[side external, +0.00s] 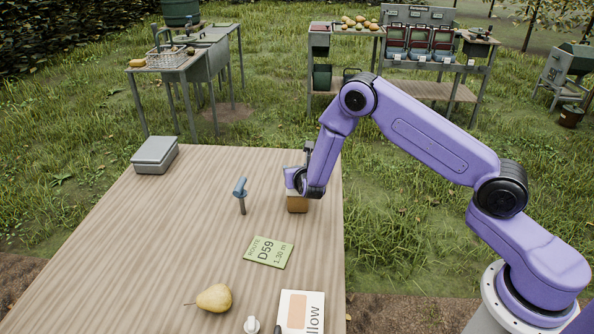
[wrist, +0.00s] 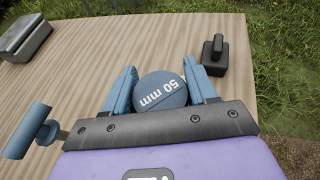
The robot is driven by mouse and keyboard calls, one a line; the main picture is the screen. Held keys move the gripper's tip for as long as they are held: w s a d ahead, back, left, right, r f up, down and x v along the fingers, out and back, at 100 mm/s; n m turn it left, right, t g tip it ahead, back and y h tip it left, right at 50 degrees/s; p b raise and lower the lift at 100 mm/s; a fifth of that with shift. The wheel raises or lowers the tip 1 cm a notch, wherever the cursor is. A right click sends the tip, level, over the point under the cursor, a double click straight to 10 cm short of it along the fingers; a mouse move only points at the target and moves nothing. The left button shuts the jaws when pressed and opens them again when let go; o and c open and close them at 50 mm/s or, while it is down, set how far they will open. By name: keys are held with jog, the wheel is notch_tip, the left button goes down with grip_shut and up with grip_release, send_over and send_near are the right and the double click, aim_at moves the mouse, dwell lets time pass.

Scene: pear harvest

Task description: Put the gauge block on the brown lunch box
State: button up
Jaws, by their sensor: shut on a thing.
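The gauge block (wrist: 161,92) is a round blue-grey piece marked "50 mm". In the wrist view my gripper (wrist: 161,88) is shut on it, with a blue finger on each side. In the side view my gripper (side external: 296,180) is low over the table's right part, and the block cannot be made out clearly. A brown box (side external: 297,204), which looks like the brown lunch box, stands directly below my gripper, its upper part covered. I cannot tell whether the block touches it. The box does not show in the wrist view.
A dark handled object (wrist: 214,55) stands just beyond my gripper. A blue-headed upright tool (side external: 241,195) stands to the left. A grey lidded box (side external: 155,154) sits far left. A green route card (side external: 268,252), a pear (side external: 214,297) and a white card (side external: 300,312) lie nearer. The table's middle left is clear.

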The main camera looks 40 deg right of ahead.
jog(key=shift+f, duration=0.1)
jog(key=o, duration=1.1)
jog(key=shift+c, duration=0.2)
jog(key=v, duration=1.2)
jog(key=shift+r, duration=0.2)
